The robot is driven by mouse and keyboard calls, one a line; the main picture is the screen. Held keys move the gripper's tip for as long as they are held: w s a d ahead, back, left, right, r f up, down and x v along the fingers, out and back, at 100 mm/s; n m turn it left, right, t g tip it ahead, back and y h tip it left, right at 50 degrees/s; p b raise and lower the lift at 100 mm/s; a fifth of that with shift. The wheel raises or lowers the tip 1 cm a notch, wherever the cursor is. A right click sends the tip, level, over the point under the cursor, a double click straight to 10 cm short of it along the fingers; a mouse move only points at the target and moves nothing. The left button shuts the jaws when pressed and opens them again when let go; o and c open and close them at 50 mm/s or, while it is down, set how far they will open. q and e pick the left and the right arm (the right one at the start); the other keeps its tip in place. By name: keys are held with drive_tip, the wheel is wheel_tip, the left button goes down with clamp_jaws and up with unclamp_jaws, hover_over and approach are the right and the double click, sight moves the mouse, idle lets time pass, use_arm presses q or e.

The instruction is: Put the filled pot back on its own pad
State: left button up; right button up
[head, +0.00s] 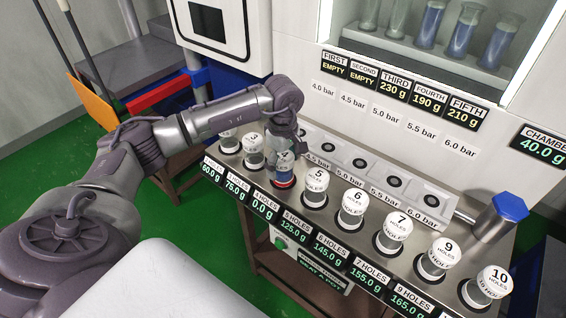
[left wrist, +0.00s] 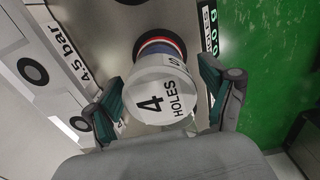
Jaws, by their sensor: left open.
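The pot marked 4 HOLES (head: 285,174) has a white lid, a blue body and a red ring at its foot. It stands at its place in the front row, and the small display in front of it reads 0.0 g. I cannot tell whether its foot is fully seated. My left gripper (head: 284,153) is above and around it. In the left wrist view the pot (left wrist: 165,95) is between the two spread fingers of the open gripper (left wrist: 161,76). The red and blue bands show beyond the lid. My right gripper is not in view.
White-lidded pots, such as the 5 HOLES one (head: 315,188), stand close on the right in the same row; others are on the left. Pressure stations (head: 359,162) lie behind. A blue-topped post (head: 510,208) is at the right end.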

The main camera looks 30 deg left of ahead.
use_arm(q)
drive_tip(key=shift+r, duration=0.1)
drive_tip(key=shift+r, duration=0.2)
wheel_tip(320, 180, up, 10)
drive_tip(key=b, duration=0.3)
drive_tip(key=shift+r, duration=0.85)
drive_tip(key=shift+f, duration=0.1)
